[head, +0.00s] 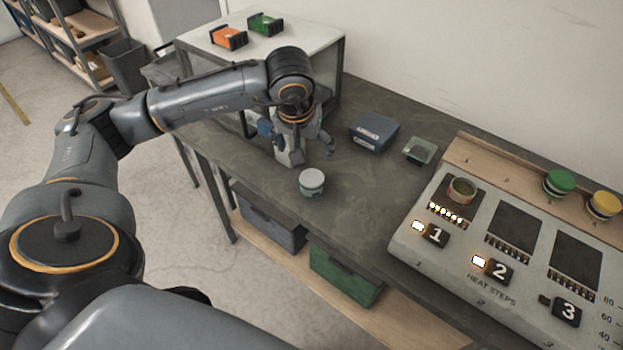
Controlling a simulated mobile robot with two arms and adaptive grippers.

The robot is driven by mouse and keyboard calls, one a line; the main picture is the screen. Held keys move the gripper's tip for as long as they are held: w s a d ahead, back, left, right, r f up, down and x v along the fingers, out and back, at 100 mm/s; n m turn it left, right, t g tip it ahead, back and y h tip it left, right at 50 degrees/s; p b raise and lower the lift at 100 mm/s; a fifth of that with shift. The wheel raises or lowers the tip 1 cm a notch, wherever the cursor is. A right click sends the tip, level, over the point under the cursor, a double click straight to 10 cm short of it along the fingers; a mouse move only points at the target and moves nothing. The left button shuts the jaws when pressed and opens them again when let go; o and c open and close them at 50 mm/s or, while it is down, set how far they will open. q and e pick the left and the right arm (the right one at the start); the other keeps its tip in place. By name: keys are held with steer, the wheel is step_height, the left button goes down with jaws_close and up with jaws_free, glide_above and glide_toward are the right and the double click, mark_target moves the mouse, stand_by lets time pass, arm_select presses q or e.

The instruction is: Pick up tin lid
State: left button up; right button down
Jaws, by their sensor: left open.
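A small round tin (312,187) with a teal side stands on the dark workbench, its flat pale grey lid (312,177) on top. My left gripper (309,157) points down over the bench just behind the tin, apart from it. Its fingers are spread and I see nothing between them. An open tin (462,191) without a lid stands on the first plate of the heating panel at the right. My right gripper is not in view.
A blue box (374,133) and a small clear greenish tray (419,150) stand right of my gripper. The heating panel (410,237) fills the right side. Green (559,182) and yellow (604,205) round tins stand behind it. The bench around the lidded tin is clear.

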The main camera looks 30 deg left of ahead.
arm_select(q)
steer(key=p, duration=0.1)
glide_above(312, 178)
steer(key=s, duration=0.2)
step_height(312, 178, down, 8)
steer(key=shift+d+r, duration=0.15)
steer(key=p+x, duration=0.1)
steer(key=x, duration=0.1)
steer(key=p+x, duration=0.1)
steer(key=x, duration=0.1)
steer(key=shift+w+f, duration=0.25)
steer(key=shift+f, duration=0.4)
steer(key=c, duration=1)
